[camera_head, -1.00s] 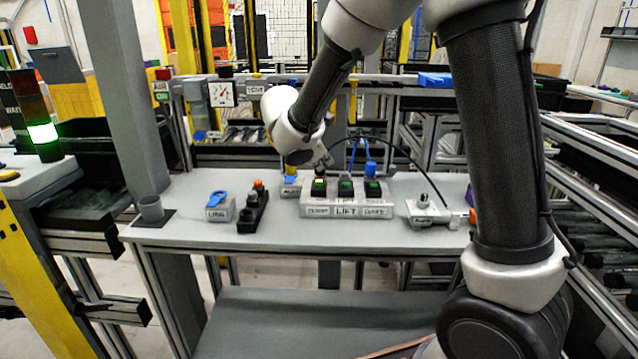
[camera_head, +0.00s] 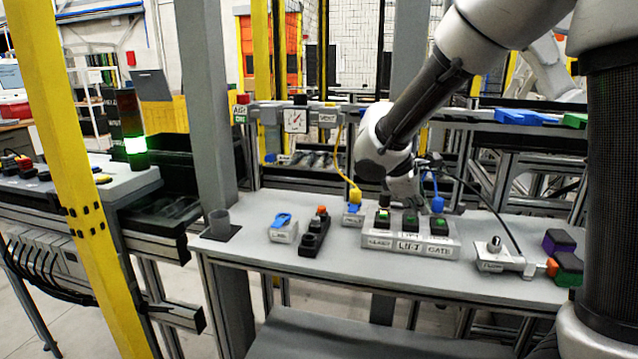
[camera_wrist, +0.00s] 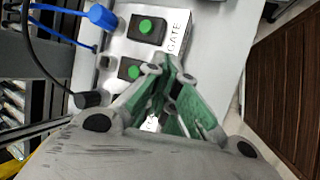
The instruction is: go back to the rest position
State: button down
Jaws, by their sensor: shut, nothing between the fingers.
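My gripper shows in the wrist view (camera_wrist: 165,65), its green-padded fingers drawn together with nothing between them. It is above the control box (camera_wrist: 160,45), over the part near the GATE label and the green buttons. In the head view my arm reaches in from the upper right and my gripper (camera_head: 405,187) is at the back of the control box (camera_head: 410,246). That box carries several buttons with green faces and LIFT and GATE labels. The exact fingertips are hard to make out there, and I cannot tell whether they touch anything.
A grey post (camera_head: 208,100) and a yellow post (camera_head: 75,160) stand left.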

jog(key=s+d+r+m+y, duration=0.2)
jog(key=s+d+m, duration=0.1)
jog(key=s, duration=0.5)
jog(key=s+d+r+m+y, duration=0.2)
jog(key=s+d+r+m, duration=0.1)
jog(key=s+m, duration=0.3)
jog(key=s+d+r+m+t+y, duration=0.1)
jog(key=s+d+r+m+y, duration=0.1)
jog(key=s, duration=0.8)
jog(key=shift+s+d+r+m, duration=0.35)
jog(key=shift+d+m, duration=0.45)
jog(key=shift+m, duration=0.4)
